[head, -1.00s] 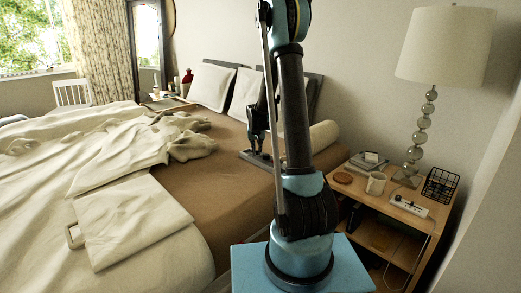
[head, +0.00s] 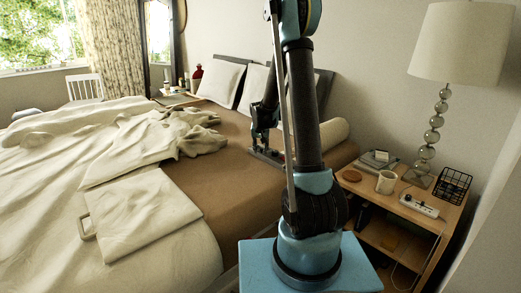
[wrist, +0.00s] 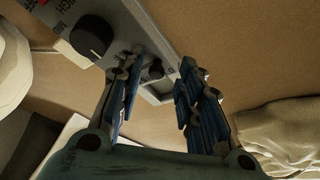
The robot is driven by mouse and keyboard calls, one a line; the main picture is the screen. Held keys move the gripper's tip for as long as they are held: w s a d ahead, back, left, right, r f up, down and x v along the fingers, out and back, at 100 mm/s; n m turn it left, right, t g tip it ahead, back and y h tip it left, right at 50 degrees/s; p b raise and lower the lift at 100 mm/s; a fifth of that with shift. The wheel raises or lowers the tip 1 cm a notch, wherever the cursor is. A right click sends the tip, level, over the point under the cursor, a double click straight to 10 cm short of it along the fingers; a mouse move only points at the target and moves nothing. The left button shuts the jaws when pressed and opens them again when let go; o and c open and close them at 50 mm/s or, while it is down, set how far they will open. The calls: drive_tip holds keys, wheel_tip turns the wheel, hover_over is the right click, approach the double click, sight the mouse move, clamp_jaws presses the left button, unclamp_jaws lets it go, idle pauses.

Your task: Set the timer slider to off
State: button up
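A grey control panel (wrist: 125,18) lies on the brown bed sheet. In the wrist view it has a large round black dial (wrist: 91,36) beside partly visible red and dark lettering. A small dark knob (wrist: 156,70), which looks like the slider's handle, shows between my fingers over a pale recessed strip. My gripper (wrist: 160,66) is open over the panel, one finger on each side of this knob. I cannot tell whether a finger touches it. In the head view my gripper (head: 263,138) is at the grey device (head: 266,155) on the bed, and its markings are too small to read.
Rumpled cream bedding (head: 150,140) covers the bed's left side. Pillows (head: 220,80) stand behind the device, and a bolster (head: 334,132) lies to its right. A nightstand (head: 400,235) with a lamp (head: 460,42), a mug (head: 386,182) and a wire basket (head: 452,186) stands at right.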

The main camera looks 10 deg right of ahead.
drive_tip(key=shift+r, duration=0.1)
drive_tip(key=v, duration=1.1)
drive_tip(key=shift+s+r, duration=0.2)
drive_tip(key=shift+r, duration=0.05)
drive_tip(key=shift+a, duration=0.1)
drive_tip(key=s+d+r+n+g, duration=0.1)
drive_tip(key=s+d+r, duration=0.15)
drive_tip(key=s, duration=0.85)
drive_tip(key=s+d+r, duration=0.2)
drive_tip(key=s+d, duration=0.2)
drive_tip(key=s, duration=0.7)
drive_tip(key=s+f, duration=0.3)
drive_tip(key=s, duration=0.7)
drive_tip(key=s+d+f+n+g, duration=0.1)
drive_tip(key=s+f, duration=0.3)
drive_tip(key=s, duration=0.5)
drive_tip(key=shift+s+y, duration=0.3)
drive_tip(key=shift+s, duration=0.1)
